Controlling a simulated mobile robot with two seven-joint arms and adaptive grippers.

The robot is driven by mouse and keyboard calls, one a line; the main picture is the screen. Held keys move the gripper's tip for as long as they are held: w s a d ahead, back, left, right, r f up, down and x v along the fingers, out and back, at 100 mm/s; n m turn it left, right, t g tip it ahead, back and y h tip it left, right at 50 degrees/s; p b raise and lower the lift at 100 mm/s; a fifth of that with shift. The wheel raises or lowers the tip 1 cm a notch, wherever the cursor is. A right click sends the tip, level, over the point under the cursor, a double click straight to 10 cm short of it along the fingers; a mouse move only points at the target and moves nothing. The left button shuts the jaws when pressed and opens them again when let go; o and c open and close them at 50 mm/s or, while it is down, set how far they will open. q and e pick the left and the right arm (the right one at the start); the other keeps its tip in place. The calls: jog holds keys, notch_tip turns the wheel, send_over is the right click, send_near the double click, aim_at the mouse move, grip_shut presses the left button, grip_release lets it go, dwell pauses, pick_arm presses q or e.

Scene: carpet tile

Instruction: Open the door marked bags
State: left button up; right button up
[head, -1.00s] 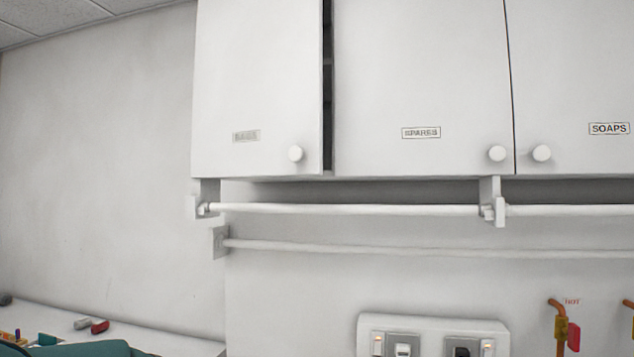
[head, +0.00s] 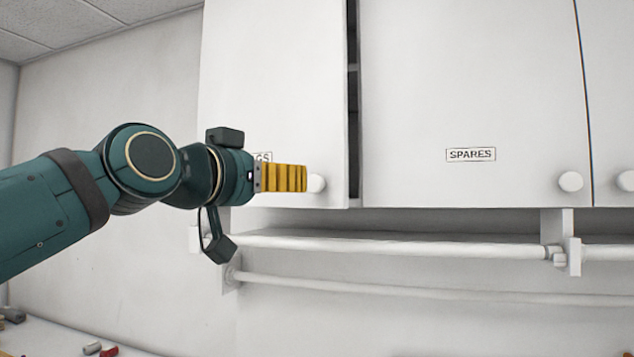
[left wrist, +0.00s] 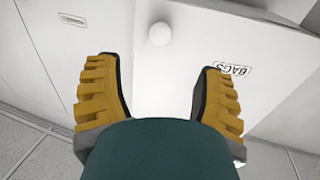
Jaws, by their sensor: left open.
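The white cabinet door marked BAGS (head: 270,70) is at the upper left of the cabinets in the head view and stands slightly ajar, with a dark gap along its right edge. Its label is mostly hidden behind my left gripper (head: 305,179), but reads BAGS (left wrist: 232,69) in the left wrist view. The round white knob (head: 317,184) is at the door's lower right, just beyond the yellow fingertips. In the left wrist view the knob (left wrist: 160,33) lies ahead, between the open, empty fingers and apart from them. My right gripper is not in view.
The SPARES door (head: 450,80) is right of the gap and looks closed, with its own knob (head: 570,181). White rails (head: 400,246) run below the cabinets. A counter with small items, including a red one (head: 109,351), is at the lower left.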

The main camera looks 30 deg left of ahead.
aim_at(312, 183)
pick_arm(q)
jog(key=w+p, duration=0.2)
jog(key=w, duration=0.9)
jog(key=shift+w, duration=0.2)
grip_shut()
